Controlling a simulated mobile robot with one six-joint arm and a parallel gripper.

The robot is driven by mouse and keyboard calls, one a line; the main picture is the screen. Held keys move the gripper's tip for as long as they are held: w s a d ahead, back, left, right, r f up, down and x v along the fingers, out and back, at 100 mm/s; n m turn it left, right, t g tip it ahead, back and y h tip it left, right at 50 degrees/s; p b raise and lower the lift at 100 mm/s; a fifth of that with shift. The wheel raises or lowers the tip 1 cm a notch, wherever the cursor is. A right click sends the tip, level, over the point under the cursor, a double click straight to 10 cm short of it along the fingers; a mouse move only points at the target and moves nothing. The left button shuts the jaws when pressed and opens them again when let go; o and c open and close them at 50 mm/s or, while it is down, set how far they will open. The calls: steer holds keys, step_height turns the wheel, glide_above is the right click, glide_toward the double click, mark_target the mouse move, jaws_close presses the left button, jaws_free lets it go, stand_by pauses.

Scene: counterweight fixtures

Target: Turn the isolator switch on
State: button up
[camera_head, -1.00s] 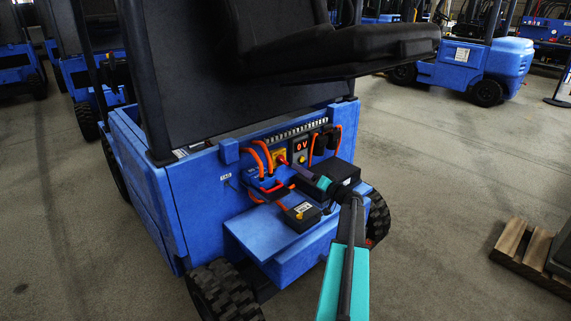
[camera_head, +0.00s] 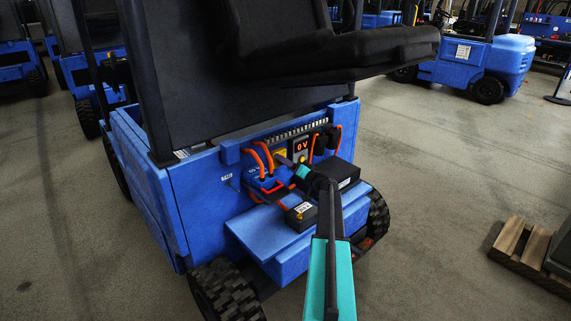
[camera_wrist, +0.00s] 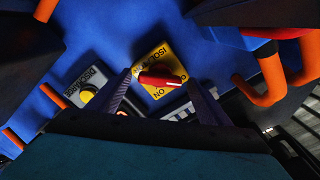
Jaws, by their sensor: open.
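The isolator switch is a red knob (camera_wrist: 160,79) with a white mark at its right end, on a yellow plate (camera_wrist: 155,60) on the blue panel. The plate's printing appears upside down in the wrist view, with "ON" below the knob. In the head view, part of the yellow plate (camera_head: 280,155) shows, but the knob is hidden behind my gripper. My gripper (camera_wrist: 162,84) is open, its two dark fingers apart on either side of the knob. I cannot tell whether they touch it. In the head view my gripper (camera_head: 292,165) is at the panel.
A yellow button (camera_wrist: 88,93) on a labelled plate sits left of the switch. Orange cables (camera_head: 262,156) loop beside it, and a red display (camera_head: 302,145) reads 0 V. Black boxes (camera_head: 302,216) stand on the blue ledge (camera_head: 255,232) below.

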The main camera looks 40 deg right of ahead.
steer(key=shift+w, duration=0.1)
steer(key=c, duration=1)
steer(key=shift+c, duration=0.2)
steer(key=shift+f+m+b, duration=0.1)
steer(key=shift+m+b, duration=0.5)
steer(key=shift+b, duration=0.25)
steer(key=shift+d+m+b, duration=0.15)
steer(key=shift+m+b, duration=1.45)
steer(key=shift+m, duration=6.9)
